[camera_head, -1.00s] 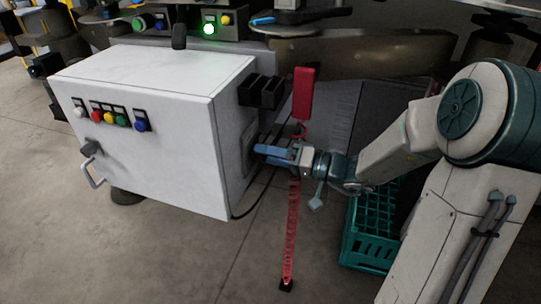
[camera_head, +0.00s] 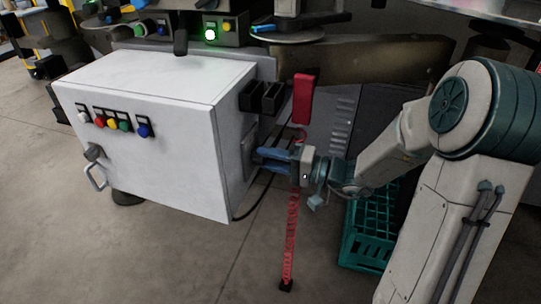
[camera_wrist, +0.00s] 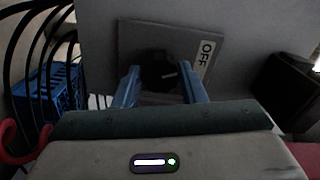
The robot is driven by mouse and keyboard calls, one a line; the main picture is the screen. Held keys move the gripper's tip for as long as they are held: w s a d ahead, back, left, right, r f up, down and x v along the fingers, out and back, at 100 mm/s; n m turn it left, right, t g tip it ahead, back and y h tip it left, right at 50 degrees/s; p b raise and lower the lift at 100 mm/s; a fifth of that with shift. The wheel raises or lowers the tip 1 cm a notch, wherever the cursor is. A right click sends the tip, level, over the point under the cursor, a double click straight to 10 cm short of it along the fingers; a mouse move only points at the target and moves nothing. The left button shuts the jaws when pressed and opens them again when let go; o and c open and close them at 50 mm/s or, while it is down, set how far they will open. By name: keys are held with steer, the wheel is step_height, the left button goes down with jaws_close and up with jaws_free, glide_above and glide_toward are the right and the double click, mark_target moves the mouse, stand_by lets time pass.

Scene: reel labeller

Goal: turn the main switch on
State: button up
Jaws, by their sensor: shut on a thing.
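The main switch is a dark round knob (camera_wrist: 157,72) with a short pale mark, on a grey plate (camera_wrist: 137,35) in the wrist view. In the head view my gripper (camera_head: 273,160) is at the right side of the white cabinet (camera_head: 160,140). The knob is hidden there.
A teal crate (camera_head: 368,253) is on the floor below my arm. Black boxes (camera_head: 252,97) stick out of the cabinet's side above the fingers. Dark cables (camera_wrist: 40,50) hang at the left in the wrist view.

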steer(key=shift+m+p, duration=5.1)
steer(key=shift+m, duration=1.9)
steer(key=o, duration=1)
steer(key=p+v, duration=0.1)
steer(key=v, duration=1.3)
steer(key=shift+r, duration=0.1)
